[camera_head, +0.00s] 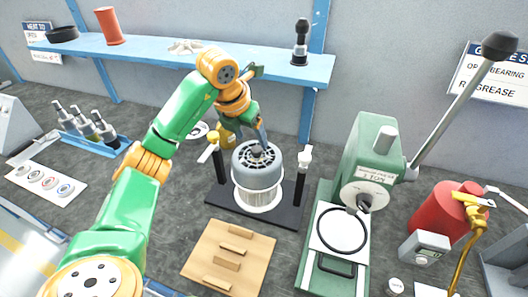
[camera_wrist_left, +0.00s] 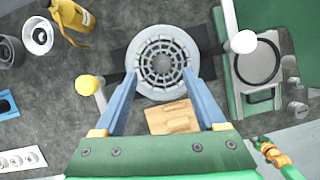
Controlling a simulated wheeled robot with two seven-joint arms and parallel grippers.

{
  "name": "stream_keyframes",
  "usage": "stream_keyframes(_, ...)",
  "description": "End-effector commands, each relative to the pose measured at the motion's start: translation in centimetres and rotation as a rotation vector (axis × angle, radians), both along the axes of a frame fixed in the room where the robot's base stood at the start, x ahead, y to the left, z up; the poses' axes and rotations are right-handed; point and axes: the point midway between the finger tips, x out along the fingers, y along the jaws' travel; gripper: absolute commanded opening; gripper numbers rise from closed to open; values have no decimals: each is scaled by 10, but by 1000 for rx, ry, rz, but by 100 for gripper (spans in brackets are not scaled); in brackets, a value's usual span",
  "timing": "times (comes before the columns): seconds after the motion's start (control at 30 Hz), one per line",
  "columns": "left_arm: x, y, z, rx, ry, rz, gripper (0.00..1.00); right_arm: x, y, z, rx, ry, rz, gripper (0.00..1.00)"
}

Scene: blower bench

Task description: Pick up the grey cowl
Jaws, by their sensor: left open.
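In the left wrist view the cowl (camera_wrist_left: 162,40) shows from above as a round slotted grille. My left gripper (camera_head: 252,138) is over the cowl, pointing down. In the left wrist view the open gripper (camera_wrist_left: 158,76) has its blue fingers apart, one at each lower side of the cowl. I cannot tell whether the fingers touch it.
A yellow-topped post (camera_wrist_left: 88,85) and a white-topped post (camera_wrist_left: 243,42) flank the cowl closely. A green press (camera_head: 372,150) stands right. A blue shelf (camera_head: 150,47) runs behind.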

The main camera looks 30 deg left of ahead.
Motion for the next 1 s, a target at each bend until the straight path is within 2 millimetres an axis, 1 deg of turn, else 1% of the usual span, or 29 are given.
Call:
stream_keyframes(0.17, 15, -1, -25, -5, 7, -5, 73, -7, 0, 20, -1, 14, 0, 50)
stream_keyframes(0.23, 21, -1, -39, -5, 5, -6, 73, -8, 0, 22, -1, 16, 0, 50)
stream_keyframes(0.3, 24, 0, -48, -4, 2, -7, 73, -8, 0, 23, -1, 16, 0, 50)
stream_keyframes(0.4, 26, 0, -53, -3, -1, -8, 73, -7, 0, 23, -1, 14, 0, 50)
stream_keyframes(0.53, 26, 0, -53, -3, -2, -9, 73, -5, 0, 22, 0, 11, 0, 50)
stream_keyframes(0.57, 26, 0, -53, -3, -2, -9, 68, -5, 0, 22, 0, 11, 0, 50)
stream_keyframes(0.6, 26, 0, -53, -3, -2, -9, 57, -5, 0, 22, 0, 10, 0, 50)
stream_keyframes(0.67, 26, 0, -53, -4, -2, -9, 41, -5, 0, 22, 0, 10, 0, 50)
stream_keyframes(0.7, 26, 0, -53, -4, -2, -9, 30, -5, 0, 22, 0, 10, 0, 50)
stream_keyframes(0.77, 26, 0, -53, -4, -2, -9, 14, -5, 0, 22, 0, 10, 0, 50)
stream_keyframes(0.8, 26, 0, -53, -4, -2, -9, 3, -5, 0, 22, 0, 10, 0, 50)
stream_keyframes(0.83, 26, 0, -53, -4, -2, -9, 0, -5, 0, 22, 0, 9, 0, 50)
stream_keyframes(1.0, 26, 0, -53, -4, -2, -9, 0, -5, 1, 22, 1, 8, -1, 50)
